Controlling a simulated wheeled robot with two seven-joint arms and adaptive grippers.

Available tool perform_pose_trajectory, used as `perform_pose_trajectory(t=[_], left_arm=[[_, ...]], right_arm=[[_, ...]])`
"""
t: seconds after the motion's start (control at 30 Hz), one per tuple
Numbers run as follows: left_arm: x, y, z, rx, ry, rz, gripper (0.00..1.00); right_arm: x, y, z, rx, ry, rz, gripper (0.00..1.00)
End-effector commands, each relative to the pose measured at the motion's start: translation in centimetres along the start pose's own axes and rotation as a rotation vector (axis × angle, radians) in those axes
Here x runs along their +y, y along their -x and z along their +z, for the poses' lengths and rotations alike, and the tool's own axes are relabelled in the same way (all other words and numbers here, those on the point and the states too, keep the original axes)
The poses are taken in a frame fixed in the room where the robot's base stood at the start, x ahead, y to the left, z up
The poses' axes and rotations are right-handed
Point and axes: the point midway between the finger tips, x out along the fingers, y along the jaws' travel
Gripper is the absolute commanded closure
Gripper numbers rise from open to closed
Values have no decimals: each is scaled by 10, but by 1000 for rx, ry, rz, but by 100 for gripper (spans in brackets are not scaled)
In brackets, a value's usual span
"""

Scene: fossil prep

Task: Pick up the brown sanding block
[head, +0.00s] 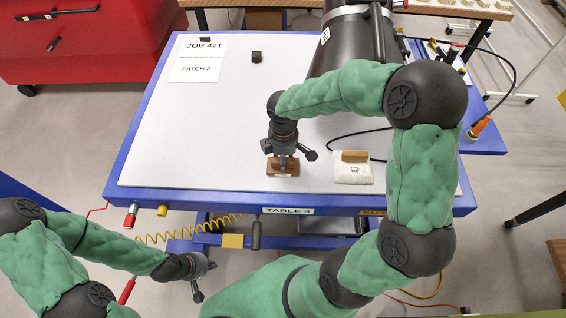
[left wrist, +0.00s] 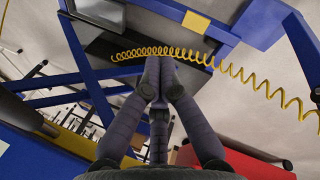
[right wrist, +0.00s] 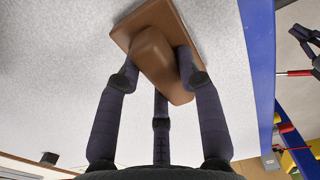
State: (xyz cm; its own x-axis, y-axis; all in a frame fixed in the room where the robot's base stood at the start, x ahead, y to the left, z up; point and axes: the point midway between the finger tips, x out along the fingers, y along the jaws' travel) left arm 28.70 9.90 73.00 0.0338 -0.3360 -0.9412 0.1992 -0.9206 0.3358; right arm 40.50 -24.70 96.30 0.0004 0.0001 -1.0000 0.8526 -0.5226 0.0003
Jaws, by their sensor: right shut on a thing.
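The brown sanding block (head: 284,172) is on the light table top near its front edge. In the right wrist view, its flat base and raised rounded grip (right wrist: 158,55) show. My right gripper (head: 285,158) comes down from above and is shut on the block's grip, with fingers on both sides of it. Whether the base touches the table I cannot tell. My left gripper (head: 203,277) is low at the left, below and in front of the table. In the left wrist view its fingers (left wrist: 160,62) meet, empty.
A pale bag marked C2 (head: 352,174) with a brown block (head: 355,156) on it lies right of my right gripper. A small black cube (head: 257,57) and a paper sheet (head: 198,61) lie further back. A dark cylinder (head: 345,40) stands at the back right. The table's left half is mostly clear.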

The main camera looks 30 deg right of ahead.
Motion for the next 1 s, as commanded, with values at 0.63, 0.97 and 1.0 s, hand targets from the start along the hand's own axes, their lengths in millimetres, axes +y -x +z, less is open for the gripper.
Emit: perform_pose_trajectory(t=[0.63,0.97,1.0], left_arm=[[6,17,1,0,0,0,100],[11,31,1,0,0,0,100],[12,32,1,0,0,0,100]], right_arm=[[-24,63,-6,2,4,4,100],[-93,112,-19,2,6,3,100],[-101,116,-21,1,6,2,100]])
